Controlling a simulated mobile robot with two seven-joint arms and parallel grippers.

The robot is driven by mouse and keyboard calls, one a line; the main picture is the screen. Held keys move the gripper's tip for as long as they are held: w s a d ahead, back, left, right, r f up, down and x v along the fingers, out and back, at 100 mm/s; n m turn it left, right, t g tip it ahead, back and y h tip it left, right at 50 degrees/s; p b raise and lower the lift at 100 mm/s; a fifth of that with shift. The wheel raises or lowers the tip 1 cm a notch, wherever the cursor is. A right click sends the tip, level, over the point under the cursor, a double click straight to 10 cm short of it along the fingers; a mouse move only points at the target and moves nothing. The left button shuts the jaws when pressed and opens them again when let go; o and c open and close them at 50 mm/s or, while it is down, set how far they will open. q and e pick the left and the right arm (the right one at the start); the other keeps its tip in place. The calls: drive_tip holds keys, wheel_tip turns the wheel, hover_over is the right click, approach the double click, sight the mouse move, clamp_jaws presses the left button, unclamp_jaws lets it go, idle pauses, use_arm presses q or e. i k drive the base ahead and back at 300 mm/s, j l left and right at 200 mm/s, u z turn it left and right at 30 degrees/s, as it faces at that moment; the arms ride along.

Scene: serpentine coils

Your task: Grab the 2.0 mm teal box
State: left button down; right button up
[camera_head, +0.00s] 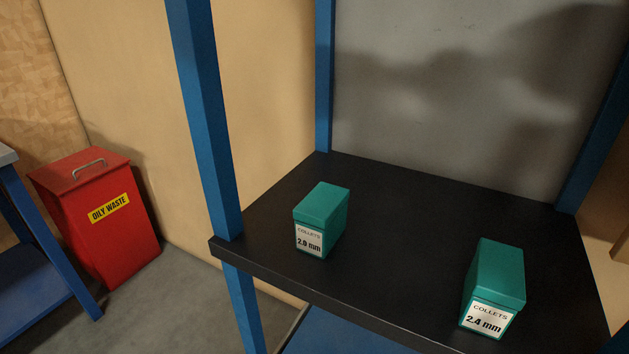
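The teal box labelled "COLLETS 2.0 mm" (323,212) stands upright on the left part of the black shelf (400,205), with its white label facing the front left. A second teal box labelled "COLLETS 2.4 mm" (497,275) stands on the same shelf, to the right and nearer to me. The two boxes are apart, and nothing touches the 2.0 mm box except the shelf. Neither of my grippers shows in the head view.
Blue posts (205,120) frame the shelf, one close to its front left corner. A grey panel (460,100) closes the back. A red "OILY WASTE" bin (128,243) stands on the floor at left, beside a blue-legged bench (38,225). The shelf between the boxes is clear.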

sight(320, 218)
drive_tip(key=i+j+z, duration=0.35)
drive_tip(key=j+z, duration=0.15)
drive_tip(key=j, duration=0.15)
drive_tip(key=i+j+z, duration=0.25)
drive_tip(key=j+z, duration=0.25)
drive_tip(key=j, duration=0.3)
drive_tip(key=j+z, duration=0.45)
drive_tip(key=j, duration=0.35)
drive_tip(key=j+z, duration=0.5)
drive_tip(key=j, duration=0.4)
drive_tip(key=k+j+z, duration=0.2)
drive_tip(key=j+z, duration=0.3)
drive_tip(key=j, duration=0.3)
